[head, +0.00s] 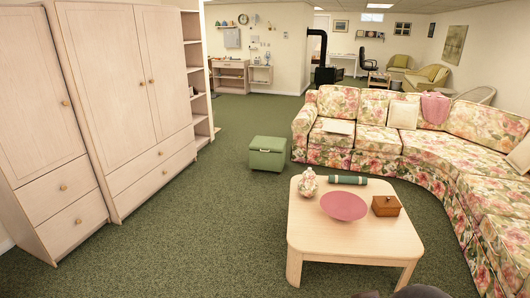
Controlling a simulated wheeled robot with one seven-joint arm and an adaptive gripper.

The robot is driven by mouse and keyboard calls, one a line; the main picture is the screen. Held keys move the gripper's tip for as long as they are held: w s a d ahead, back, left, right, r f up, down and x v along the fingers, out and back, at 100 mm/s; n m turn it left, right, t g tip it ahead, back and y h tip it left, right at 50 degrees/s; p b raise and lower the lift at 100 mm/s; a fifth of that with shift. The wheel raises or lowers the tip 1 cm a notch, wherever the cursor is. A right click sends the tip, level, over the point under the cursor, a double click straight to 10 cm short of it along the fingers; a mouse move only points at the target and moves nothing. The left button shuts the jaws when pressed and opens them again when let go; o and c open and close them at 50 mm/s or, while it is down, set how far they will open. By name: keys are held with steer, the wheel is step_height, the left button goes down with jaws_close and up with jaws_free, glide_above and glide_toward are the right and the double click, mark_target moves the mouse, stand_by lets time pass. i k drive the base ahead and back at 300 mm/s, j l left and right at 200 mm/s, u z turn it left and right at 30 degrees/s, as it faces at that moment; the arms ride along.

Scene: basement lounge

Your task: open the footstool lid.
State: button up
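The green footstool (266,160) stands on the carpet in the middle of the head view, just left of the near end of the floral sofa. It is a small box with a lighter green lid (267,144) on top. The lid looks shut. A small pale mark shows on its front, too small to make out. My gripper is not clearly in view; only a dark rounded shape shows at the bottom edge, and I cannot tell which part it is.
A low wooden table (350,238) stands in front, bearing a jar (308,184), a green roll (348,180), a pink bowl (344,206) and a wooden box (386,206). A floral sofa (470,150) fills the right. Wardrobes (125,85) line the left. Carpet between wardrobes and table is clear.

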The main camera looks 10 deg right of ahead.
mark_target(263, 144)
steer(key=i+j+u, duration=0.35)
steer(key=i, duration=0.45)
steer(key=i+l+u, duration=0.1)
steer(key=i+u, duration=0.3)
steer(key=i, duration=0.4)
steer(key=i+z, duration=0.15)
steer(key=i, duration=0.4)
steer(key=i+j+z, duration=0.15)
steer(key=i, duration=0.4)
steer(key=i+j+z, duration=0.15)
steer(key=i, duration=0.45)
steer(key=i+j+z, duration=0.15)
steer(key=i, duration=0.4)
steer(key=i+z, duration=0.45)
steer(key=i, duration=1.5)
steer(key=i+z, duration=0.15)
steer(key=i, duration=0.3)
steer(key=i+j+z, duration=0.15)
steer(key=i, duration=0.25)
steer(key=i+j+z, duration=0.15)
steer(key=i, duration=0.3)
steer(key=i+j+z, duration=0.2)
steer(key=i+j, duration=0.1)
steer(key=i, duration=0.1)
